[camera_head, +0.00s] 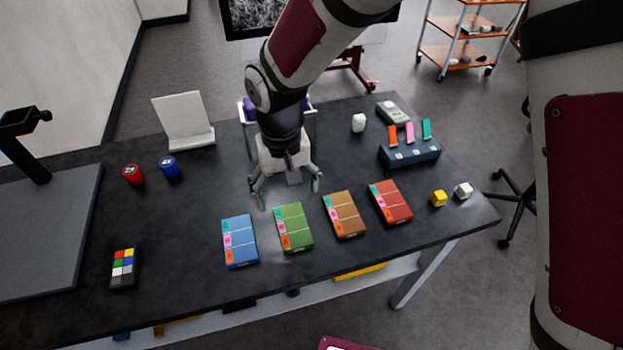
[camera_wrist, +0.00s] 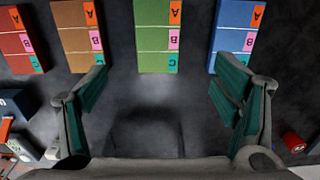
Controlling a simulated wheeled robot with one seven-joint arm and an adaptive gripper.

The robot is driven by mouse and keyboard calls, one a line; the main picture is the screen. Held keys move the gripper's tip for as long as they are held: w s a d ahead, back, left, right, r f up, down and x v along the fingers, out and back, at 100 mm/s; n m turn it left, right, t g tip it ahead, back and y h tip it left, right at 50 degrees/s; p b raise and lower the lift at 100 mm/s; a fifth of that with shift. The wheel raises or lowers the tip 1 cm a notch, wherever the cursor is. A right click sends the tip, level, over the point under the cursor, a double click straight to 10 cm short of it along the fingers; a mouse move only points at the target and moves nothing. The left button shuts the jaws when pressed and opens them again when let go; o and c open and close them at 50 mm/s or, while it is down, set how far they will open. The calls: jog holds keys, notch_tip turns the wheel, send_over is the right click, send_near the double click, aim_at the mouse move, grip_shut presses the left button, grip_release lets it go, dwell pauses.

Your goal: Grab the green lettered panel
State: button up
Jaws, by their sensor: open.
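The green lettered panel (camera_head: 294,228) lies flat on the black table, second from the left in a row of coloured panels. It has letter tabs along its left edge. In the wrist view the green panel (camera_wrist: 153,38) is at the top centre, just beyond the fingertips. My gripper (camera_head: 286,190) is open and empty, above the table and behind the row, close to the far end of the green panel. In the wrist view my gripper's fingers (camera_wrist: 162,88) are spread wide with bare table between them. The panel's top edge is cut off in that view.
The blue panel (camera_head: 240,241) lies left of the green one, and the orange-brown panel (camera_head: 344,214) and red panel (camera_head: 390,202) lie right, with narrow gaps. A dark blue block with coloured tabs (camera_head: 409,153) stands behind. A colour chart (camera_head: 123,268) lies at left.

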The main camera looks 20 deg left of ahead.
send_over(292, 225)
notch_tip(292, 225, down, 6)
jog(key=shift+a+f, duration=0.1)
jog(key=shift+f, duration=0.05)
jog(key=shift+f+p, duration=0.75)
jog(key=shift+f, duration=1.95)
jog(key=c, duration=1.3)
